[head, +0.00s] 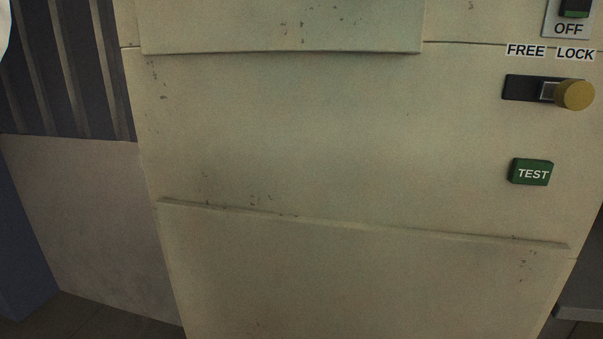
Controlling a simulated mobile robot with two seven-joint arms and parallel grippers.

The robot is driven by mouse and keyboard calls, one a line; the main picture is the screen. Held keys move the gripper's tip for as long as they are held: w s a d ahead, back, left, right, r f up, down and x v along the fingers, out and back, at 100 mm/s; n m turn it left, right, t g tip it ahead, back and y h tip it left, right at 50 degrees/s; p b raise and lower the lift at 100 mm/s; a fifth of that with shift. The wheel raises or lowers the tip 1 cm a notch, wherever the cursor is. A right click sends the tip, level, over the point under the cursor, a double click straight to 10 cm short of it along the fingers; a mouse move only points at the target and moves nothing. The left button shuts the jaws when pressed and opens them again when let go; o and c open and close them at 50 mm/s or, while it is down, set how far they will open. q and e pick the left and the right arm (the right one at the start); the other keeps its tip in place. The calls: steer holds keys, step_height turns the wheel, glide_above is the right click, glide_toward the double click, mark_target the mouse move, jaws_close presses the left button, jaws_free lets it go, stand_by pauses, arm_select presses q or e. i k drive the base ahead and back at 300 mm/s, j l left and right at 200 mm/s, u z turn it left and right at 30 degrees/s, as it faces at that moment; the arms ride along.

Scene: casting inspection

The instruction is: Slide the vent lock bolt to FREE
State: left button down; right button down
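The vent lock bolt has a round brass-coloured knob (574,95) on a grey metal block, in a short dark horizontal slot (520,88) at the upper right of the cream cabinet front. The knob sits at the right end of the slot, under the LOCK label (575,54). The FREE label (525,50) is above the left part of the slot, which is empty. Neither of my grippers is in the head view, so their distance from the knob does not show.
A green TEST button (532,172) is below the slot. A switch plate marked OFF (568,29) is above it, cut by the top edge. Raised panels (280,30) cross the cabinet front. A dark ribbed section (65,75) is at the left, with floor (95,318) below.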

mark_target(574, 95)
steer(key=k+l+u, duration=0.2)
steer(key=l, duration=0.55)
steer(key=k+l+u, duration=0.2)
steer(key=k+l, duration=0.15)
steer(key=l, duration=0.3)
steer(key=k+l+u, duration=0.2)
steer(key=k+l, duration=0.15)
steer(key=l, duration=0.3)
steer(key=k+l+u, duration=0.25)
steer(key=k+l, duration=0.15)
steer(key=l, duration=0.2)
steer(key=k+l+u, duration=0.2)
steer(key=k+l, duration=0.25)
